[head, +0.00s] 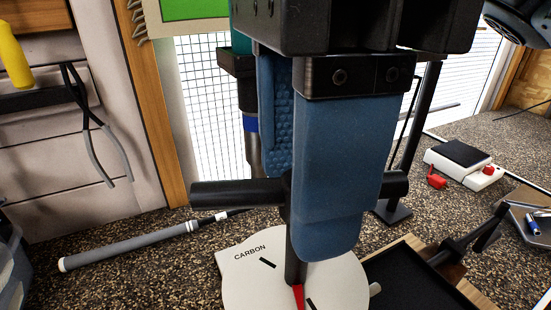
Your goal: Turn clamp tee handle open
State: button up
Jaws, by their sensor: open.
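The clamp tee handle (235,193) is a black horizontal bar on an upright black stem (296,245). Its right end shows past my near finger. A red pointer (298,297) at the stem's foot lies over a white round dial (245,283) marked "CARBON", with black tick marks. My gripper (290,190) is open and points down at the handle, with two blue padded fingers. The near finger stands in front of the bar and hides its middle. The other finger is farther back, above and behind the bar. I cannot tell whether either pad touches it.
A grey golf grip on a shaft (130,248) lies on the speckled bench at the left. Pliers (90,130) hang on the left wall. A black tray (420,280) is at the lower right. A white box with a black top (465,160) stands farther right.

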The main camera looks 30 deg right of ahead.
jog(key=shift+f, duration=1.05)
grip_shut()
